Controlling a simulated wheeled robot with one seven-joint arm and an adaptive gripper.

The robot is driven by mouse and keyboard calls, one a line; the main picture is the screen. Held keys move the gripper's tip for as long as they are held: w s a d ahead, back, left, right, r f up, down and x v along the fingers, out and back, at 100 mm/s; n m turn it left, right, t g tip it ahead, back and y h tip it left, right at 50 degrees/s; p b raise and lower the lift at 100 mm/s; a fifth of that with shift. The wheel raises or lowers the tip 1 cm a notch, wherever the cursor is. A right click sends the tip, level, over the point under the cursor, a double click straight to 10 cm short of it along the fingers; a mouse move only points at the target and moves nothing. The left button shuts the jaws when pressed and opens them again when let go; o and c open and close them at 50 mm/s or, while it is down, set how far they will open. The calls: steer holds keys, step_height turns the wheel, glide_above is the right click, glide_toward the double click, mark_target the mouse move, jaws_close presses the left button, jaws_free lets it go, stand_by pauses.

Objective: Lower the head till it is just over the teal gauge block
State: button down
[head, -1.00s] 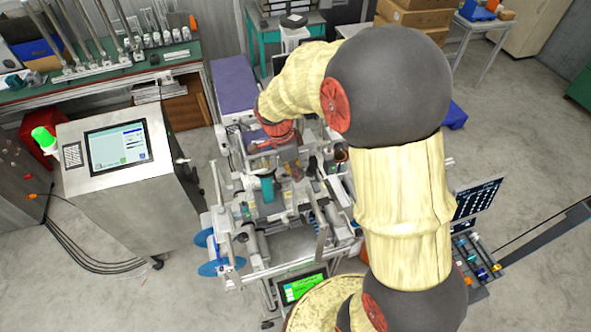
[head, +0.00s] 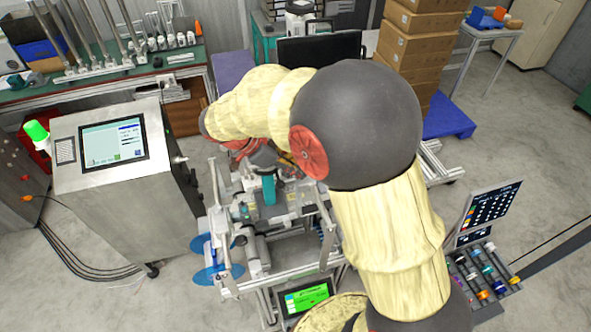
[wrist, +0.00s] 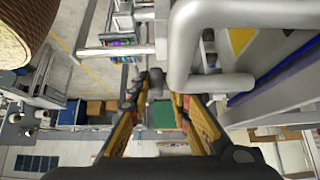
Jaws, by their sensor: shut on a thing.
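The teal gauge block (head: 269,189) stands upright amid the grey machine frame (head: 262,262) in the head view. I cannot make out the machine's head clearly; my arm and grey parts cover that area, so the gap over the block cannot be read. My gripper is mostly hidden behind my arm in the head view. In the wrist view my gripper (wrist: 156,92) has its orange-brown fingers closed in at the tips around a dark grey knob (wrist: 155,80). The teal block cannot be picked out for sure in the wrist view.
A bent grey tube (wrist: 220,85) runs close to the right of my fingers. Blue reels (head: 208,258) and a green-lit screen (head: 306,298) sit on the machine's near side. A steel console (head: 120,185) stands left, a tilted panel (head: 490,212) right. Stacked cartons (head: 415,45) stand behind.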

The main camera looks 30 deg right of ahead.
steer(key=shift+s+r, duration=0.15)
steer(key=c, duration=2.1)
jaws_free()
steer(key=shift+o, duration=1.4)
steer(key=shift+s, duration=0.2)
steer(key=shift+w, duration=0.1)
steer(key=v, duration=1.2)
